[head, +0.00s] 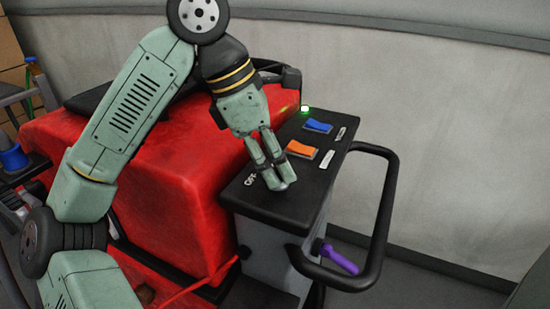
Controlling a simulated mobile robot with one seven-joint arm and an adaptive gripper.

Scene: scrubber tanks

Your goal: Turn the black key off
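My gripper (279,181) points down at the near left part of the black control panel (262,207) on the red scrubber tank machine (190,155). Its two fingers are close together, with the tips at or just above the panel beside a white "OFF" label (251,180). The black key is not visible; the fingers may hide it. I cannot tell whether the fingers hold anything or touch the panel.
An orange switch (301,149), a blue switch (318,126) and a glowing green light (305,109) sit farther back on the panel. A grey wall stands behind.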

